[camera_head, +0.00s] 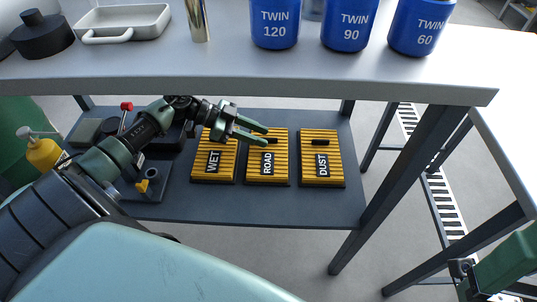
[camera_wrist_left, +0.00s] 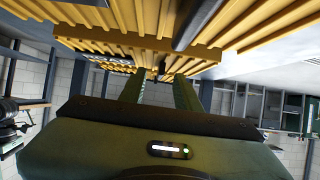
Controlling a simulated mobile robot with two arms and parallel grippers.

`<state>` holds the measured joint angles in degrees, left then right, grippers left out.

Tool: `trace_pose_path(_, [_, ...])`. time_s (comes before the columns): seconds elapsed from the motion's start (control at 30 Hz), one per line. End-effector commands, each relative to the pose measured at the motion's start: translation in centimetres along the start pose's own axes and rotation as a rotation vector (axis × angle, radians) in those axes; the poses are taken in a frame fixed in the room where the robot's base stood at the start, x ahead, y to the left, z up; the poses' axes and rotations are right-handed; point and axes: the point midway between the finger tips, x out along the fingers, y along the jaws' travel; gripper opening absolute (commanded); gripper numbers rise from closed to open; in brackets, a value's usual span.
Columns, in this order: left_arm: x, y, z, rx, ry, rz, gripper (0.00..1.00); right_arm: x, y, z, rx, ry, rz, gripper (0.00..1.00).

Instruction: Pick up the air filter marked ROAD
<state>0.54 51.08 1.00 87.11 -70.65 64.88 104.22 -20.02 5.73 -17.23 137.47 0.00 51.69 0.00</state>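The ROAD air filter (camera_head: 281,168) is a yellow ribbed panel with a dark label and a dark handle near its far edge. It lies on the lower shelf between the WET filter (camera_head: 222,171) and the DUST filter (camera_head: 320,168). My left gripper (camera_head: 266,135) is open, its two green fingers apart over the far part of the ROAD filter, by its handle. In the left wrist view the fingers (camera_wrist_left: 158,88) are apart and empty below yellow ribbed panels in the picture. I cannot tell whether they touch anything. My right gripper (camera_head: 470,279) shows only partly at the lower right edge.
The grey upper tabletop (camera_head: 300,72) overhangs the shelf's back, with blue TWIN containers (camera_head: 275,25) on it. A yellow bottle (camera_head: 42,154) and dark equipment stand at the left. The shelf (camera_head: 270,207) is bare in front of the filters.

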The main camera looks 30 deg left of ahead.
Motion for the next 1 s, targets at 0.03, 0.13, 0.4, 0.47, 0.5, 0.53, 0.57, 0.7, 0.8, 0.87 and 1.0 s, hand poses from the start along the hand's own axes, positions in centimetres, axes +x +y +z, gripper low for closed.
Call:
trace_pose_path(0.03, [0.64,-0.03,0.06,0.001,0.002,0.000,0.33,-0.45,0.01,0.09,0.000,0.000,0.000,1.00])
trace_pose_path(0.13, [1.08,-0.02,-0.06,0.001,0.001,-0.001,0.33,-0.52,0.01,0.11,0.000,-0.001,0.000,1.00])
trace_pose_path(0.4, [1.07,-0.01,-0.12,0.001,0.000,-0.001,0.19,-0.43,0.01,0.11,0.000,-0.002,0.000,1.00])
trace_pose_path(0.47, [1.07,-0.01,-0.12,0.000,0.000,-0.001,0.02,-0.43,0.01,0.11,0.000,-0.002,0.000,1.00])
trace_pose_path(0.5, [1.07,-0.01,-0.11,0.000,0.000,-0.001,0.00,-0.43,0.00,0.11,0.000,-0.002,0.000,1.00])
trace_pose_path(0.53, [1.07,-0.01,-0.11,0.000,0.000,-0.001,0.00,-0.43,0.00,0.11,0.000,-0.002,0.000,1.00])
trace_pose_path(0.57, [1.06,-0.01,-0.11,0.000,0.000,-0.001,0.00,-0.43,0.00,0.12,0.000,-0.002,0.000,1.00])
trace_pose_path(0.7, [1.06,-0.01,-0.09,0.000,0.000,-0.001,0.00,-0.43,0.00,0.12,0.000,-0.002,0.000,1.00])
trace_pose_path(0.8, [1.05,-0.01,-0.09,0.000,-0.001,-0.001,0.00,-0.43,0.00,0.12,0.000,-0.002,0.000,1.00])
trace_pose_path(0.87, [1.05,-0.01,-0.08,0.000,-0.001,-0.001,0.00,-0.43,0.00,0.12,0.000,-0.002,0.000,1.00])
trace_pose_path(1.0, [1.05,-0.01,-0.07,0.000,-0.001,-0.001,0.00,-0.43,0.00,0.12,0.000,-0.002,0.000,1.00])
